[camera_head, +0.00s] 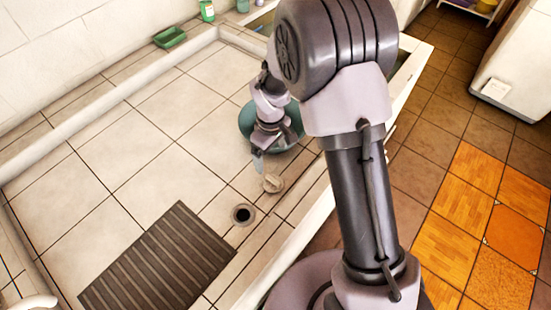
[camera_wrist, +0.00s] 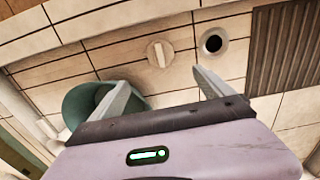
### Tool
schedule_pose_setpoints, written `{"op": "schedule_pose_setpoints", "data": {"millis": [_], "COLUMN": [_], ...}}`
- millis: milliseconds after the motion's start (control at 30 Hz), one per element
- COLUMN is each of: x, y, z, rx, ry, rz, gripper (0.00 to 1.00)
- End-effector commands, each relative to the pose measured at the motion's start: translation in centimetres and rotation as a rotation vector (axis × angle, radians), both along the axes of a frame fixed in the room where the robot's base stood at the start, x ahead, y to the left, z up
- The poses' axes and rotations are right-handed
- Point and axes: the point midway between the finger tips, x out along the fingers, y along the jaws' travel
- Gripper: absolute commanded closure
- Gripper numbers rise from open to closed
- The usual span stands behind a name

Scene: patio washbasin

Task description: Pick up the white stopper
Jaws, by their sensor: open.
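The white stopper (camera_head: 273,184) is a small round disc with a raised ridge across its top. It lies on the tiled basin floor, between the drain hole (camera_head: 242,214) and a teal bowl (camera_head: 246,121). In the wrist view the stopper (camera_wrist: 160,51) sits beyond the fingertips, roughly centred between them, with the drain hole (camera_wrist: 213,42) to its right. My gripper (camera_head: 259,163) is open and empty, just above and beside the stopper in the head view. Its two spread fingers also show in the wrist view (camera_wrist: 161,78). The stopper is apart from both fingers.
The teal bowl (camera_wrist: 82,100) is close behind my left finger in the wrist view. A dark ribbed mat (camera_head: 160,262) lies near the drain. A green soap dish (camera_head: 170,37) and a green bottle (camera_head: 207,10) stand on the far ledge.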

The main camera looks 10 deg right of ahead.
Motion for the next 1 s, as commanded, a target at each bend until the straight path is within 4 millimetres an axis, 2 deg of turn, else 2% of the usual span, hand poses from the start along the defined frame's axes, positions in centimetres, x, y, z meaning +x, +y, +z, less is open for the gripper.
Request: {"op": "schedule_pose_setpoints", "data": {"millis": [33,100,200,300,533,733,933,967,1000], "x": [-0.1,-0.2,-0.2,-0.2,-0.2,-0.4,-0.3,-0.3,-0.3], "y": [-0.1,-0.1,-0.1,-0.1,-0.3,-0.5,-0.5,-0.5,-0.5], "z": [-2.1,-4.4,-7.3,-9.2,-11.4,-15.3,-15.3,-15.3,-15.3], "rx": [-0.001,-0.001,-0.001,0.0,0.0,0.0,0.0,0.0,0.0], "ry": [0.005,0.005,0.005,0.004,0.003,0.003,0.001,0.001,0.001], "rz": [-0.001,-0.001,-0.004,-0.005,-0.006,-0.006,-0.007,-0.007,-0.007], "gripper": [0.09,0.09,0.09,0.09,0.09,0.09,0.09,0.13,0.21]}}
